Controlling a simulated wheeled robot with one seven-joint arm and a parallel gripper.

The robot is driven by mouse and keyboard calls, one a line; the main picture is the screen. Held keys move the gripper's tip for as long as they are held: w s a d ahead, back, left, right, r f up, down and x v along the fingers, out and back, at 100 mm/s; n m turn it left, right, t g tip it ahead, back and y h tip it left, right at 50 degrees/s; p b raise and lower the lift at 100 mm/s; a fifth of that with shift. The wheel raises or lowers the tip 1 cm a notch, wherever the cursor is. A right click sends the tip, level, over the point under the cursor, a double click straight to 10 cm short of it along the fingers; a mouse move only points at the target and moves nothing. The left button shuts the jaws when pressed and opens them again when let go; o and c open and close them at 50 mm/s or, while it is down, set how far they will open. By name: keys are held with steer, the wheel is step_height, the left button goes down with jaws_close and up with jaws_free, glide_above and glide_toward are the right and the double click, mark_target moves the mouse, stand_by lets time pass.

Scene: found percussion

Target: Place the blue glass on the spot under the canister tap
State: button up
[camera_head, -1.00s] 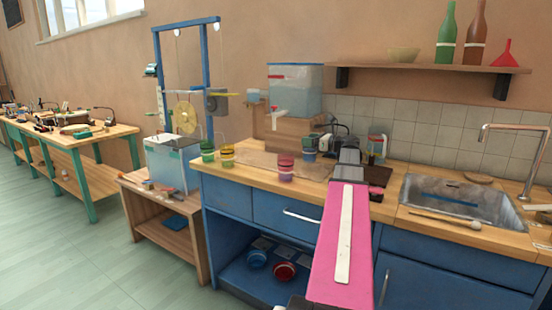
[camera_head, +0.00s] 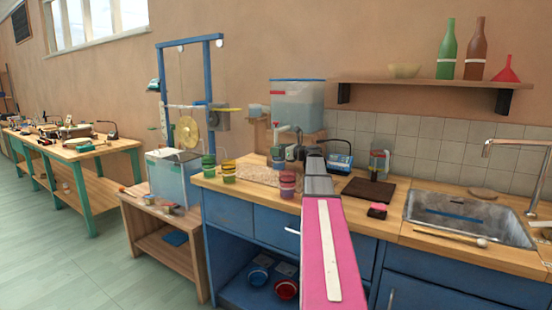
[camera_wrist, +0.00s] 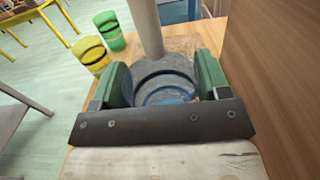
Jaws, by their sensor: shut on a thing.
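The blue glass (camera_wrist: 168,82) is between the two green fingers of my gripper (camera_wrist: 165,85) in the wrist view, and they are shut on it. In the head view my gripper (camera_head: 290,152) is at the canister's front, and the glass is mostly hidden there. The canister (camera_head: 298,100) is clear with a blue lid and sits on a wooden stand. Its white tap (camera_head: 281,129) is just above my gripper. A pale post (camera_wrist: 146,28), probably the tap spout, overlaps the glass's far rim in the wrist view. The spot under the tap is hidden.
A wooden wall (camera_wrist: 275,80) is close on the right in the wrist view. A sink (camera_head: 470,214) is at the right.

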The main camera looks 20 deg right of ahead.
steer(key=shift+x, duration=0.8)
steer(key=shift+f, duration=1.8)
steer(key=o, duration=1.3)
steer(key=shift+f, duration=0.1)
steer(key=shift+o, duration=0.2)
steer(key=shift+s+d, duration=0.2)
steer(key=shift+s, duration=0.15)
steer(key=v, duration=1.1)
steer(key=shift+s+d, duration=0.1)
